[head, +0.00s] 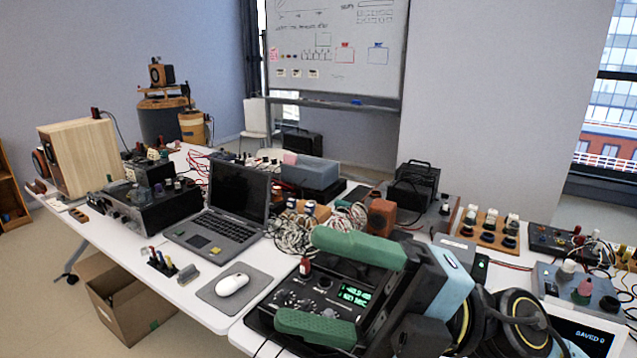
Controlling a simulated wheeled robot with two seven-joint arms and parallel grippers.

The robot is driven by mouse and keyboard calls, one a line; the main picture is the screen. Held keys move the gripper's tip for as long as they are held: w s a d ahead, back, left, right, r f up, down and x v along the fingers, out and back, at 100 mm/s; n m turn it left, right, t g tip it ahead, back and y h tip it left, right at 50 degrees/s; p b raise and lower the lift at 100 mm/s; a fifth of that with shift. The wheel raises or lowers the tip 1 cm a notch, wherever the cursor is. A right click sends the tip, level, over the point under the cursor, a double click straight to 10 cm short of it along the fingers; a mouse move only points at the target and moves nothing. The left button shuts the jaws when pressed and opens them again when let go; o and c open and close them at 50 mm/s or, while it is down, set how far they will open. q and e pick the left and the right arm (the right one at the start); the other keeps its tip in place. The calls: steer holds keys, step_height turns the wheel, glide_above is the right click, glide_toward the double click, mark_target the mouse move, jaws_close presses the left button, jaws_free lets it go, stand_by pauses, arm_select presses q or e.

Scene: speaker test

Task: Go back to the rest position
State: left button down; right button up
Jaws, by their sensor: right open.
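My right gripper (299,278) reaches in from the lower right with its two green fingers spread wide apart. Nothing is held between them. It is over or in front of a black audio device (325,292) with knobs and a lit green display, which shows between the fingers. I cannot tell how far above the device the fingers are. The gripper body hides part of the device's right side and the table behind it. My left gripper is not in view.
A laptop (228,206) stands open on the white table (205,308), with a mouse (232,285) on a grey pad. Tangled cables (305,232) lie behind the gripper. A wooden speaker (82,158) stands at left.

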steer(key=w+d+f+m+t+h, duration=0.2)
steer(key=w+d+m+t+h, duration=0.3)
steer(key=m+t, duration=0.6)
steer(key=w+d+f+m+t+h, duration=0.1)
steer(key=w+d+m+t+h, duration=0.4)
steer(key=m+t, duration=0.65)
steer(key=d+f+m+g+h, duration=0.35)
steer(key=f+m+h, duration=0.2)
steer(key=f, duration=0.45)
steer(key=d+f+m+g+h, duration=0.3)
steer(key=d+f+m+h, duration=0.25)
steer(key=f, duration=0.45)
steer(key=s+d+f+g+h, duration=0.1)
steer(key=s+d+f+g, duration=0.1)
steer(key=s+f+g, duration=1.25)
steer(key=s+f+t, duration=0.1)
steer(key=s+f, duration=0.2)
steer(key=f, duration=1)
steer(key=s+f+t, duration=0.2)
steer(key=s+f, duration=0.1)
steer(key=f, duration=0.9)
steer(key=s+d+f+g, duration=0.2)
steer(key=s+d+f, duration=0.1)
steer(key=s+f, duration=1.3)
steer(key=shift+s+f, duration=0.15)
steer(key=shift+s, duration=0.1)
